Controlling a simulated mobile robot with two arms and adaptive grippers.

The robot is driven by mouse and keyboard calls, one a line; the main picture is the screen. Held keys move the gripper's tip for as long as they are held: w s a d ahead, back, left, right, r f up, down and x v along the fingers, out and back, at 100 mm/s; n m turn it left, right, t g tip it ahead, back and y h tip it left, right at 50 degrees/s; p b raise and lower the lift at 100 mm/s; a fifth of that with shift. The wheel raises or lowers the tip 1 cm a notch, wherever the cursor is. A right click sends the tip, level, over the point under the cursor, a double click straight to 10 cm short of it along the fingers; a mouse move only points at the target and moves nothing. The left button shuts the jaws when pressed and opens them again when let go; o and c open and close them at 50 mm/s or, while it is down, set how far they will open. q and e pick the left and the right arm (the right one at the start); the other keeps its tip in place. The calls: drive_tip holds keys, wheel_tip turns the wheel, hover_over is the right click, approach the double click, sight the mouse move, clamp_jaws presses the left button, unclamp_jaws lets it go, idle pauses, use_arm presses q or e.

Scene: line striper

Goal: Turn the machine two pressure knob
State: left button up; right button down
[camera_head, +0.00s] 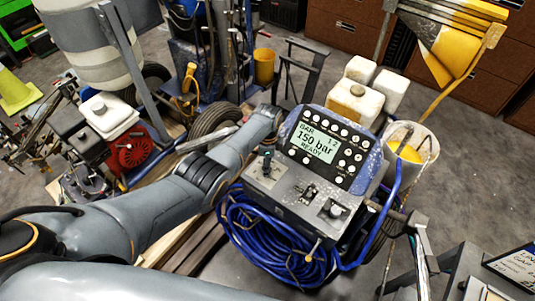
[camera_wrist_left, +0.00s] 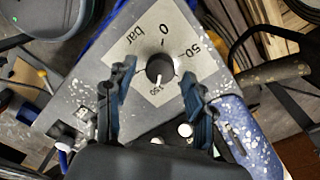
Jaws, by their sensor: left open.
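The pressure knob (camera_wrist_left: 160,68) is a round black knob in the middle of the left wrist view. It sits on a pale plate marked bar, 0, 50 and 150, and its white mark points at 150. My left gripper (camera_wrist_left: 158,78) is open, with one blue-grey finger on each side of the knob and a visible gap to each. In the head view my left arm reaches to the machine (camera_head: 290,185), and its fingers cannot be made out there. The machine's display (camera_head: 315,143) reads 150 bar, READY. My right gripper is not in view.
Blue hose (camera_head: 270,245) is coiled below the machine's panel. A white bucket (camera_head: 410,145) and white containers (camera_head: 355,95) stand behind it. Another machine with a red engine (camera_head: 130,148) stands at the left. A further display (camera_head: 515,265) is at the lower right.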

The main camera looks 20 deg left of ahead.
use_arm(q)
wheel_tip(320, 180, up, 12)
drive_tip(key=shift+w+f, duration=0.15)
drive_tip(key=shift+f, duration=0.1)
drive_tip(key=shift+a+f, duration=0.1)
idle(0.5)
drive_tip(key=s+f+n+t, duration=0.1)
drive_tip(key=s+f+n, duration=0.2)
drive_tip(key=s, duration=0.6)
drive_tip(key=s+f+n+t, duration=0.1)
drive_tip(key=s+f+n, duration=0.3)
drive_tip(key=s, duration=0.4)
drive_tip(key=s+a+r+n+t, duration=0.1)
drive_tip(key=s+a+r+n, duration=0.2)
drive_tip(key=s, duration=0.5)
drive_tip(key=s+a+r+n+t, duration=0.1)
drive_tip(key=s+r+n, duration=0.35)
drive_tip(key=s, duration=0.35)
wheel_tip(320, 180, down, 26)
drive_tip(key=s+f+m+g+b, duration=0.1)
drive_tip(key=b, duration=0.2)
drive_tip(key=s+a+f+g+b, duration=0.1)
drive_tip(key=s+a+f+b, duration=0.1)
drive_tip(key=s+f, duration=1.5)
wheel_tip(320, 180, down, 4)
drive_tip(key=shift+s+a+r+g+b, duration=0.1)
drive_tip(key=shift+s+a+g+b, duration=0.2)
drive_tip(key=shift+b, duration=0.4)
